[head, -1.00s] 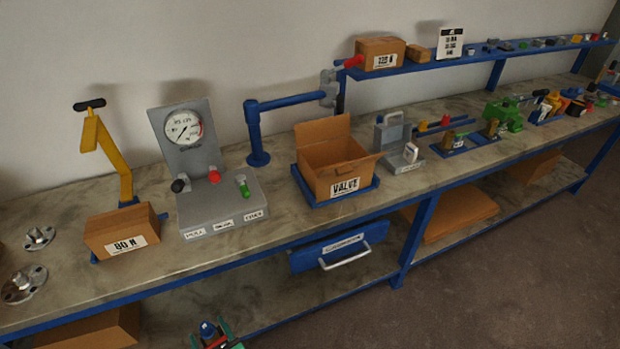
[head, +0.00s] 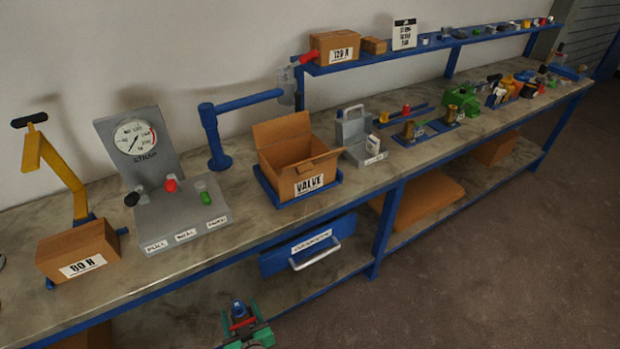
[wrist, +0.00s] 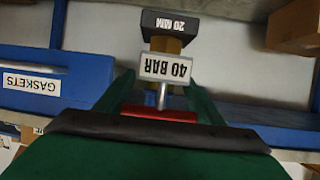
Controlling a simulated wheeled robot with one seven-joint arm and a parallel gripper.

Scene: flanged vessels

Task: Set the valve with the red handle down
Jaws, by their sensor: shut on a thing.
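In the wrist view a valve with a red handle (wrist: 160,115) is held between the green fingers of my gripper (wrist: 160,92). It has a brass body (wrist: 165,45), a black end marked 20 MM and a white tag reading 40 BAR. In the head view my gripper (head: 240,318) is low, in front of the bench and below its top. The held valve shows there only small, with blue and red parts. An open cardboard box labelled VALVE (head: 310,183) stands in a blue tray (head: 267,188) on the bench.
A gauge stand (head: 180,215) and a box marked 80 N (head: 80,250) are left of the VALVE box. A grey case (head: 355,140) and brass fittings (head: 408,131) are to its right. A blue drawer (head: 275,262) with a handle is under the bench top.

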